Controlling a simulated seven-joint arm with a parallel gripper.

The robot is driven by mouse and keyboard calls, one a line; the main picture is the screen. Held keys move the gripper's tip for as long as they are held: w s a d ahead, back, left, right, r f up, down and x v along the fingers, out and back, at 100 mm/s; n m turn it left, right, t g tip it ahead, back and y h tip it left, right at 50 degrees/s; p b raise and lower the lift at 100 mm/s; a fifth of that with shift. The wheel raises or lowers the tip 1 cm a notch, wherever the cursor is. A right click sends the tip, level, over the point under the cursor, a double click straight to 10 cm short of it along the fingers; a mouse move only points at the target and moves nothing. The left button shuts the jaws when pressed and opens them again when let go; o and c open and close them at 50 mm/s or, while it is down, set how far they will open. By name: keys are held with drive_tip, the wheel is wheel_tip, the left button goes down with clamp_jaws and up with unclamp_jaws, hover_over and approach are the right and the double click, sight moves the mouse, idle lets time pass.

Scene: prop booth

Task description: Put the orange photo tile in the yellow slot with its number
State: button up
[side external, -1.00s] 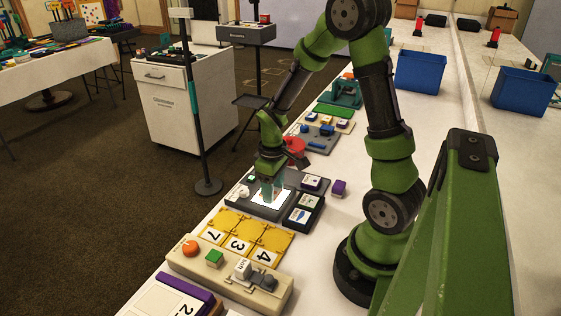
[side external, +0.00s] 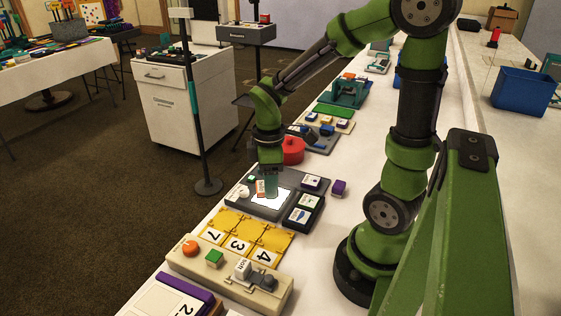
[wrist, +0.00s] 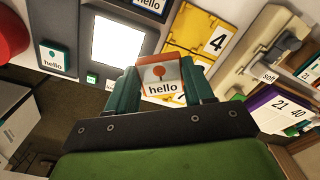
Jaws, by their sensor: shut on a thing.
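The orange photo tile (wrist: 163,75) is held between the teal fingers of my gripper (wrist: 160,92) in the wrist view. In the side view the tile (side external: 260,188) hangs in my gripper (side external: 268,185), above the grey station with the lit white panel (side external: 272,198). The yellow slots (side external: 249,230) lie in a row nearer the camera, with cards reading 7, 3 and 4. In the wrist view the 4 card (wrist: 217,41) is clear, and another card is partly hidden behind the tile and finger.
A beige box with an orange dome, a green block and a "soft" switch (side external: 232,277) stands in front of the yellow slots. Dark trays with tiles (side external: 303,212) sit right of the lit panel. A red round object (side external: 292,151) stands behind.

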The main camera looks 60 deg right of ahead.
sight(277, 237)
drive_tip(key=shift+s+a+f+n, duration=0.65)
drive_tip(key=shift+f+n, duration=1)
drive_tip(key=shift+n, duration=0.3)
drive_tip(key=shift+s+a+f+n, duration=0.55)
drive_tip(key=shift+a+f+n, duration=0.15)
drive_tip(key=shift+f+n, duration=1.05)
drive_tip(key=shift+s+a+f+n, duration=0.65)
drive_tip(key=shift+f+n, duration=0.85)
drive_tip(key=shift+n, duration=0.6)
drive_tip(key=o, duration=1.2)
wheel_tip(277, 237, up, 17)
